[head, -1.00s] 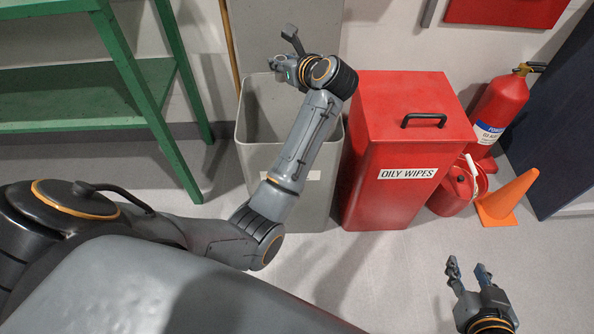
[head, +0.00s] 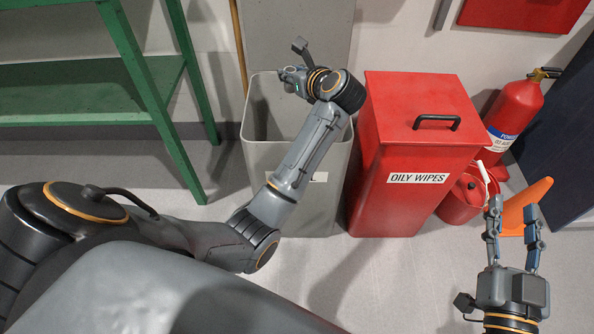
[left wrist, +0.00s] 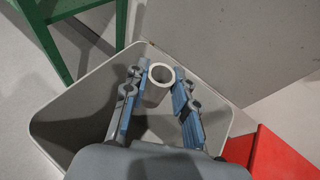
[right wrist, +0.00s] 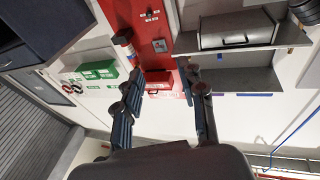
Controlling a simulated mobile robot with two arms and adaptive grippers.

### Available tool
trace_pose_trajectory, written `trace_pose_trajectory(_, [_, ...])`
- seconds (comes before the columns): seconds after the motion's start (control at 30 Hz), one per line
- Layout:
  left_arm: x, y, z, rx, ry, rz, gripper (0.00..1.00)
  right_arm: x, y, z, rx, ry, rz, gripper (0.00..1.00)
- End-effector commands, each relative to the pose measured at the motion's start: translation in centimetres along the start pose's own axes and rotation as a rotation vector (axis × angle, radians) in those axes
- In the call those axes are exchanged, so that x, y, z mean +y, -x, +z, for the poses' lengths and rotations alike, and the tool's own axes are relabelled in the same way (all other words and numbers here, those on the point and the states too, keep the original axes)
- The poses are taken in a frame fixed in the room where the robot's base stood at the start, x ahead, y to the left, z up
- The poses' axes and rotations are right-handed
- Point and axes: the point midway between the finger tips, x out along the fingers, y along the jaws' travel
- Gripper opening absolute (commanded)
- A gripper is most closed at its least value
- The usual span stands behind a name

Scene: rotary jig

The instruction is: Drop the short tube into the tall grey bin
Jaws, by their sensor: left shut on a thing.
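The tall grey bin (head: 320,205) stands on the floor with its top open. My left gripper (head: 286,73) is over its mouth in the head view. In the left wrist view, my left gripper (left wrist: 160,75) is shut on the short tube (left wrist: 160,72), a pale ring seen end-on between the fingertips. The bin's rim (left wrist: 75,90) surrounds the tube in that view. The tube cannot be made out in the head view. My right gripper (head: 514,218) is open and empty at the lower right, over the floor.
A red oily-wipes bin (head: 415,150) stands close to the right of the grey bin. A green shelf (head: 90,90) stands at the left.

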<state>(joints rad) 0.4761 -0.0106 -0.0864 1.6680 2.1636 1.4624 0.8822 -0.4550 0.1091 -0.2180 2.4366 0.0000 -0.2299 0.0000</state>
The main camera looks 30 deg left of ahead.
Motion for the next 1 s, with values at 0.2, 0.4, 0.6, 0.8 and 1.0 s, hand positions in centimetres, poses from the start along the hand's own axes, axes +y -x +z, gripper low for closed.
trace_pose_trajectory(0.2, [0.0, -0.5, -1.0, -0.002, 0.0, 0.0, 0.0, -0.4, 0.1, -3.0, 0.178, -0.005, -0.009, 0.4])
trace_pose_trajectory(0.4, [0.0, -0.6, -1.5, -0.001, -0.001, -0.001, 0.0, -0.7, 0.5, -4.9, 0.288, -0.01, -0.015, 0.4])
trace_pose_trajectory(0.6, [0.0, -0.7, -1.6, 0.0, 0.0, 0.0, 0.0, -0.8, 0.7, -5.7, 0.33, -0.011, -0.017, 0.4])
trace_pose_trajectory(0.8, [0.0, -0.7, -1.6, 0.0, 0.0, 0.0, 0.0, -0.8, 0.7, -5.8, 0.332, -0.011, -0.017, 0.4])
trace_pose_trajectory(1.0, [0.0, -0.7, -1.6, -0.001, 0.0, 0.0, 0.54, -0.8, 0.7, -5.7, 0.331, -0.011, -0.017, 0.4])
